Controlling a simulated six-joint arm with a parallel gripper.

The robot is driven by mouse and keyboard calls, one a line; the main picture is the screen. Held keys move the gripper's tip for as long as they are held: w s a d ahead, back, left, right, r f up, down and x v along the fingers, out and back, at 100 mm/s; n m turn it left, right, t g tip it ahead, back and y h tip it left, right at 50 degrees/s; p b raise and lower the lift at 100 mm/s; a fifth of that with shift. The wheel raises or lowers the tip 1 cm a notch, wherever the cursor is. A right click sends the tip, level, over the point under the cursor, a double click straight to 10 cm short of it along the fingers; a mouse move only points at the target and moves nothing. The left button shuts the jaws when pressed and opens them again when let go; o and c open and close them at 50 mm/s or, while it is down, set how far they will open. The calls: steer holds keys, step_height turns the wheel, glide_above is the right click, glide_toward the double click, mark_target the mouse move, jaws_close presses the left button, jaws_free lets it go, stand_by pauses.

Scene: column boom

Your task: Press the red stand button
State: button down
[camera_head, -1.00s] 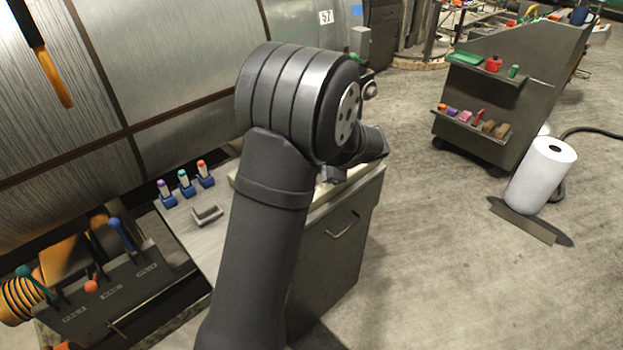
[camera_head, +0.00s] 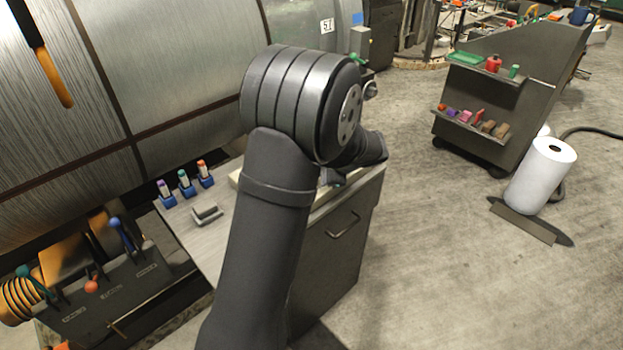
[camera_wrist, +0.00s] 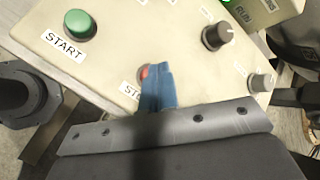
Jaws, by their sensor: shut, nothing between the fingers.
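The red button (camera_wrist: 143,72) shows in the wrist view on a cream control panel (camera_wrist: 150,30), with only its left edge visible. The blue fingers of my gripper (camera_wrist: 160,66) are shut and empty, and cover the rest of it. I cannot tell whether the fingertips touch the button. The label below it (camera_wrist: 130,92) is partly hidden; the letters "STO" can be read. A green button (camera_wrist: 78,24) labelled START is up and left of it. In the head view my arm hides the buttons.
A dark knob (camera_wrist: 217,36) and a grey knob (camera_wrist: 262,81) are to the right on the panel. In the head view a drawer cabinet (camera_head: 335,250) is behind my arm, with a paper roll (camera_head: 541,175) on the floor to the right.

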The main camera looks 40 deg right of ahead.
steer(key=shift+f, duration=0.3)
steer(key=shift+r, duration=0.1)
stand_by(0.4)
steer(key=shift+r, duration=0.85)
steer(key=shift+r, duration=0.1)
steer(key=shift+r, duration=2.4)
steer(key=shift+f, duration=0.15)
steer(key=shift+r, duration=2.05)
